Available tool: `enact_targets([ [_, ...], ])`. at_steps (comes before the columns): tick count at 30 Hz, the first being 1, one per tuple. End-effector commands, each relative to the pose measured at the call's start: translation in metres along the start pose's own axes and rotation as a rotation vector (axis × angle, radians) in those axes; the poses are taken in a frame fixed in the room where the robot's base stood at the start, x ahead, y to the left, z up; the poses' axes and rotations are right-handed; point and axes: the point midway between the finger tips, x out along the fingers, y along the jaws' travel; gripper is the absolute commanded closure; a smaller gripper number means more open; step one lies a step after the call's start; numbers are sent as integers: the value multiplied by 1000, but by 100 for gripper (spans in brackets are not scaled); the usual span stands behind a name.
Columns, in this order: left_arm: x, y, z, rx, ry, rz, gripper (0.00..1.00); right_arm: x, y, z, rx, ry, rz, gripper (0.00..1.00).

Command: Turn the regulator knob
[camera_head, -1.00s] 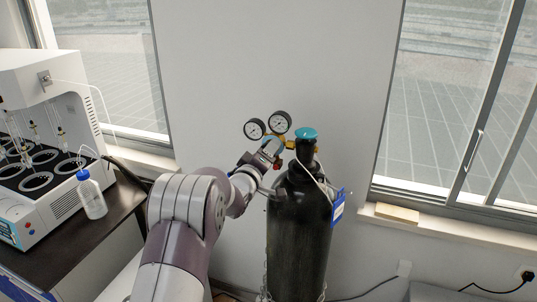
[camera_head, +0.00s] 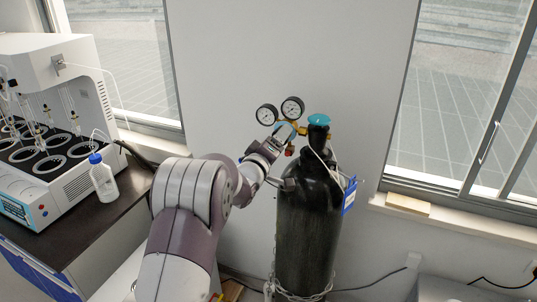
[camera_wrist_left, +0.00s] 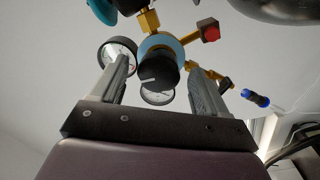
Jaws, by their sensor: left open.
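The regulator, with two round gauges (camera_head: 292,108), is attached beside the teal cap (camera_head: 319,119) of a black gas cylinder (camera_head: 308,225). The black regulator knob (camera_wrist_left: 157,71), backed by a light blue ring, shows in the left wrist view. My left gripper (camera_wrist_left: 163,85) is open, with one finger on each side of the knob; a gap shows around it and I see no grip. In the head view my left gripper (camera_head: 279,139) is at the regulator, and its fingers largely hide the knob. My right gripper is not in view.
A brass branch with a red end (camera_wrist_left: 210,32) and another with a blue fitting (camera_wrist_left: 257,98) stick out near the fingers. At the left, a white distiller (camera_head: 75,185) and a blue-capped bottle (camera_head: 103,180) stand on a dark bench. A plain wall is behind the cylinder.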

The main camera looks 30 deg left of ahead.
Motion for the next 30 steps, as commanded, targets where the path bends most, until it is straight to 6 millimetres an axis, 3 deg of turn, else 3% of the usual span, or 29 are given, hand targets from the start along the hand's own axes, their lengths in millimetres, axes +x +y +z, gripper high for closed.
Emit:
enact_targets([
  [6, -58, -5, 2, 0, 4, 0, 25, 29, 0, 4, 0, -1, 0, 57],
  [12, -99, -4, 1, -1, 3, -1, 25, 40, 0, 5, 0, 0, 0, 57],
  [17, -111, -2, 0, -1, 1, 0, 25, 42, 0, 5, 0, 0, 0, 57],
  [30, -111, -1, 0, -1, 1, -1, 25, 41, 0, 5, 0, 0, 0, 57],
])
